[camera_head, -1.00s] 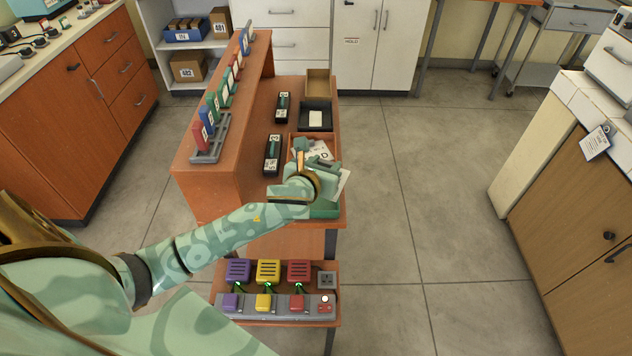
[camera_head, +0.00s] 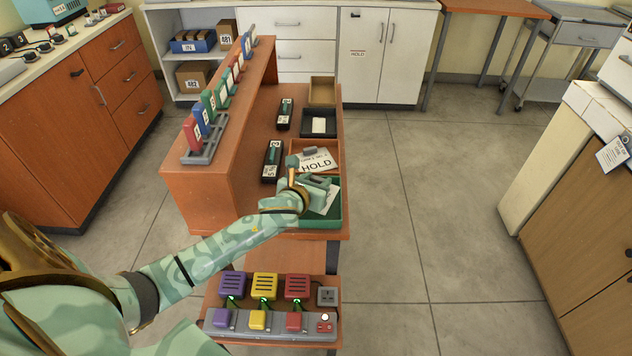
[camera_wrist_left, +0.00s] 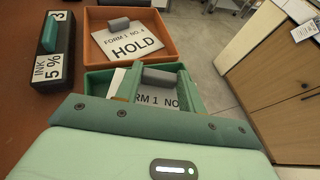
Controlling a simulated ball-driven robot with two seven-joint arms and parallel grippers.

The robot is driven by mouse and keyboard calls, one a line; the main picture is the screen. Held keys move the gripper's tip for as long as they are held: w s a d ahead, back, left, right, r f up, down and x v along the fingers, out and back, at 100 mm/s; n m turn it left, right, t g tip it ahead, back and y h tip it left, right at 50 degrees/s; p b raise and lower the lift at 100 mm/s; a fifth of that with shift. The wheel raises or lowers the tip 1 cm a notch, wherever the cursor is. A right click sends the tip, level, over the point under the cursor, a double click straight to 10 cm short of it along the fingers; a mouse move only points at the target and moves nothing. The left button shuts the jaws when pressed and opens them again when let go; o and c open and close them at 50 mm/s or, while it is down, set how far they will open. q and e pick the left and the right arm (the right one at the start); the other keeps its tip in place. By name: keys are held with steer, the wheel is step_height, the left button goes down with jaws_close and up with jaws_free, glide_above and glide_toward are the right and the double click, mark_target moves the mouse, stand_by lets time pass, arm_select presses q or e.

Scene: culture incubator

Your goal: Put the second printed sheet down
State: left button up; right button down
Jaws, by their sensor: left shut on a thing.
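My left gripper (camera_head: 322,182) is over the green tray (camera_head: 333,222) at the near end of the wooden bench. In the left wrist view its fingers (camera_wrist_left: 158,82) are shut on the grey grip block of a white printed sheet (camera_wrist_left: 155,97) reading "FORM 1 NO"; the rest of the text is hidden. That sheet (camera_head: 332,198) lies within the green tray's outline; I cannot tell whether it touches the bottom. Another printed sheet (camera_head: 318,163), marked "HOLD", lies in the orange tray (camera_wrist_left: 176,48) just beyond, with its own grey block. My right gripper is out of view.
A black tray (camera_head: 333,130) with a white card and a brown tray (camera_head: 322,90) stand farther back. Two black ink-pad holders (camera_head: 271,160) lie left of the trays. Floor to the right is clear.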

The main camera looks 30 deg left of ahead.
arm_select(q)
steer(key=shift+f, duration=0.3)
steer(key=o, duration=1)
steer(key=shift+c, duration=0.2)
steer(key=shift+s+r, duration=0.2)
steer(key=shift+r, duration=0.3)
steer(key=p+v, duration=0.4)
steer(key=v, duration=0.6)
steer(key=shift+s+r, duration=0.1)
steer(key=shift+s, duration=0.15)
steer(key=shift+s+d+r, duration=0.1)
steer(key=shift+s+r, duration=0.05)
steer(key=shift+s, duration=0.3)
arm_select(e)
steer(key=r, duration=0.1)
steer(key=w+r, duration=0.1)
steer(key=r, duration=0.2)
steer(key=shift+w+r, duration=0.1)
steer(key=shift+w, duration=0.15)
